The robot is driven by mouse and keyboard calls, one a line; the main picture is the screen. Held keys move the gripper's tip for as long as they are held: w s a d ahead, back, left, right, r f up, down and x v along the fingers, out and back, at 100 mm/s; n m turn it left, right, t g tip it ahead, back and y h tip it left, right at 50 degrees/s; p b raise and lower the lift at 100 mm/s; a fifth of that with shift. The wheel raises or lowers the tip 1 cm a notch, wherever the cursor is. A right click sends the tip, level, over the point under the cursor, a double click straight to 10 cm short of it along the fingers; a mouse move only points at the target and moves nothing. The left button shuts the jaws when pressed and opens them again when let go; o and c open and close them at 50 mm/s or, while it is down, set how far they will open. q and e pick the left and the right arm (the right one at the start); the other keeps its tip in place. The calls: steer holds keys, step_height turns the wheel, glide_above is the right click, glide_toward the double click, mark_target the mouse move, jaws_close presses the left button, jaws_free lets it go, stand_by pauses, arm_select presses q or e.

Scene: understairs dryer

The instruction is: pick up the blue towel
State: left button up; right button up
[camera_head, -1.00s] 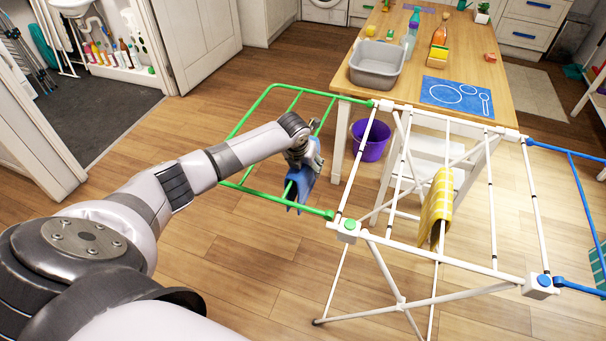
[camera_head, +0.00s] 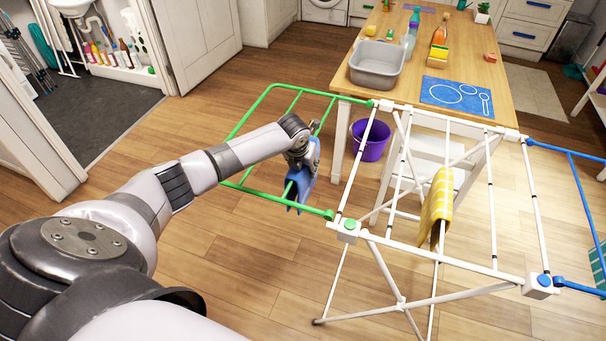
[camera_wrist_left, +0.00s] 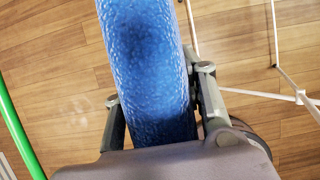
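The blue towel (camera_head: 302,184) hangs over a rail of the green wing of the drying rack (camera_head: 233,186). My left gripper (camera_head: 302,160) is at the top of the towel. In the left wrist view the towel (camera_wrist_left: 150,70) runs up between the two fingers of the left gripper (camera_wrist_left: 160,95), one at each side of it. The fingertips are partly hidden, so I cannot tell whether they press on the cloth. My right gripper is not in view.
The wooden table (camera_head: 480,60) behind holds a grey basin (camera_head: 376,66) and a blue mat (camera_head: 456,95). A purple bucket (camera_head: 370,141) stands beneath. Floor left of the rack is clear.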

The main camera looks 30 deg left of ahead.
arm_select(q)
steer(key=c, duration=0.6)
steer(key=shift+c, duration=0.2)
step_height(320, 180, up, 21)
steer(key=b, duration=0.2)
steer(key=shift+f+b, duration=0.2)
steer(key=shift+b, duration=0.1)
